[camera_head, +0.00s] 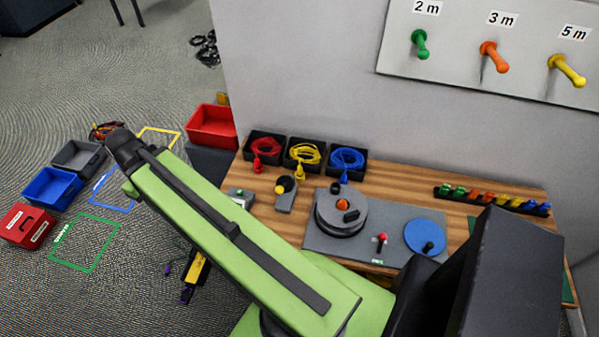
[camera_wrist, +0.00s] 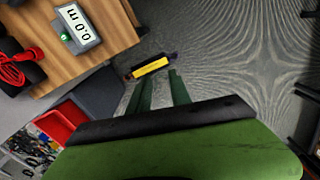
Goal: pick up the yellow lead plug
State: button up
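The yellow lead lies coiled in the middle black bin (camera_head: 303,154) at the back of the wooden bench. Its yellow plug (camera_head: 299,172) hangs over the bin's front edge in the head view. The plug does not show in the wrist view. My gripper (camera_wrist: 160,76) is in the wrist view, its two green fingers apart with nothing between them. It points past the bench edge, over the floor, away from the plug. In the head view my green arm hides the gripper.
Red and blue leads (camera_head: 347,160) fill the neighbouring bins. A small device with a yellow knob (camera_head: 282,186) stands just in front. A reel plate (camera_head: 318,240) lies to the right. A yellow-and-black item (camera_wrist: 150,67) shows beyond my fingers. A 0.0 m display (camera_wrist: 80,27) sits near the bench edge.

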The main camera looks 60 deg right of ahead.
jog(key=s+d+n, duration=0.2)
jog(key=s+d, duration=0.1)
jog(key=d, duration=1.4)
jog(key=r+n+t+p, duration=0.1)
jog(key=r+n, duration=0.1)
jog(key=n, duration=0.3)
send_over(300, 166)
jog(key=s+d, duration=0.1)
jog(key=s, duration=0.1)
jog(key=shift+y, duration=0.3)
jog(key=f+b, duration=0.5)
jog(key=f, duration=0.1)
jog(key=w+f+b, duration=0.1)
jog(key=f+b, duration=0.5)
jog(key=w+a+f+b, duration=0.1)
jog(key=f+b, duration=0.5)
jog(key=shift+r, duration=0.25)
grip_shut()
